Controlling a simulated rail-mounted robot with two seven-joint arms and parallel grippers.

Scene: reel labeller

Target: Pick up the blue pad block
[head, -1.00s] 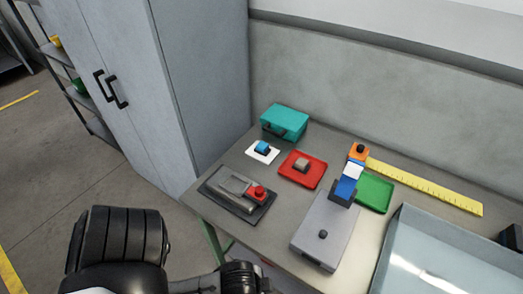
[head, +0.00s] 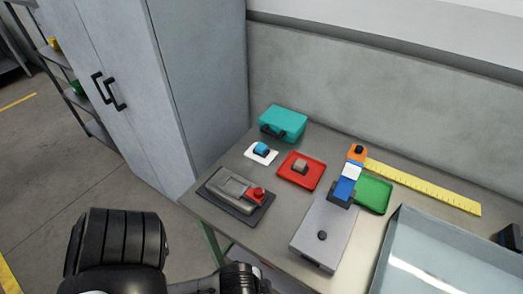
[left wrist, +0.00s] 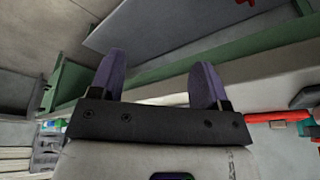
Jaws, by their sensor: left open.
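The blue pad block (head: 262,148) sits on a small white square pad (head: 255,158) on the table, left of the red tray and in front of the teal case. In the head view my left arm shows at the bottom left, but its fingers are not visible there. In the left wrist view my left gripper (left wrist: 160,82) has its two purple fingers spread apart with nothing between them. It is away from the blue pad block, which I cannot make out in that view. My right gripper is not in view.
A red tray (head: 290,180) holds a grey block (head: 300,166). A grey device with a red knob (head: 257,194) lies at the table's front left. A teal case (head: 283,122), green tray (head: 376,205), yellow ruler (head: 430,190) and clear bin (head: 400,225) stand around. A grey cabinet (head: 195,80) rises at left.

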